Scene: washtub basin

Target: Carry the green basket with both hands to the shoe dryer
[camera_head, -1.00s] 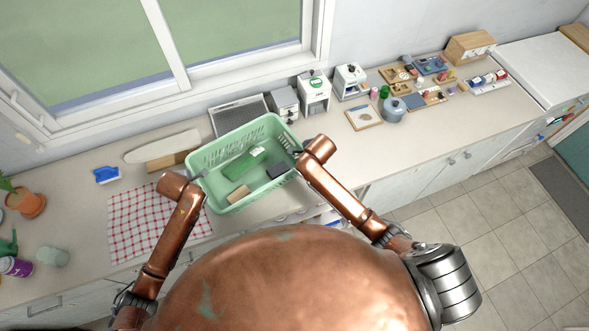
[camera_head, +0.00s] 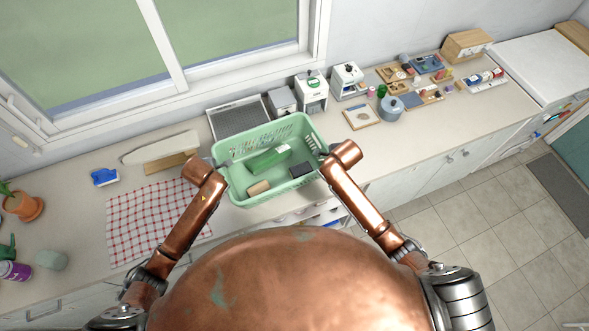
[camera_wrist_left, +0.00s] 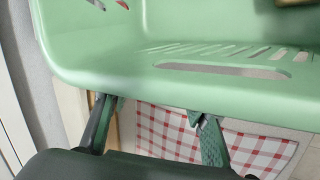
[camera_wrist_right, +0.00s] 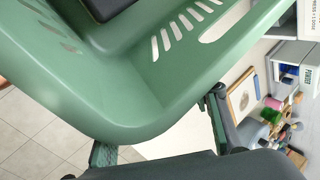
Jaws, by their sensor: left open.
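The green basket (camera_head: 237,190) is over the counter in front of me, with a green item (camera_head: 268,158), a dark block (camera_head: 288,172) and a tan block (camera_head: 258,188) inside. My left gripper (camera_head: 222,165) is at its left end; in the left wrist view its spread fingers (camera_wrist_left: 152,125) reach the outside below the rim (camera_wrist_left: 180,92). My right gripper (camera_head: 322,157) is at the right end; its fingers (camera_wrist_right: 160,128) also stand apart at the basket wall. Whether the basket's bottom touches the counter is hidden. I cannot tell which appliance by the wall is the shoe dryer.
Behind the basket stand a grey slatted rack (camera_head: 238,115), a grey box (camera_head: 281,101) and white appliances (camera_head: 312,92) (camera_head: 348,80). A checked cloth (camera_head: 150,222) lies left. A framed tray (camera_head: 362,117) and grey pot (camera_head: 391,108) stand right. Counter between basket and tray is clear.

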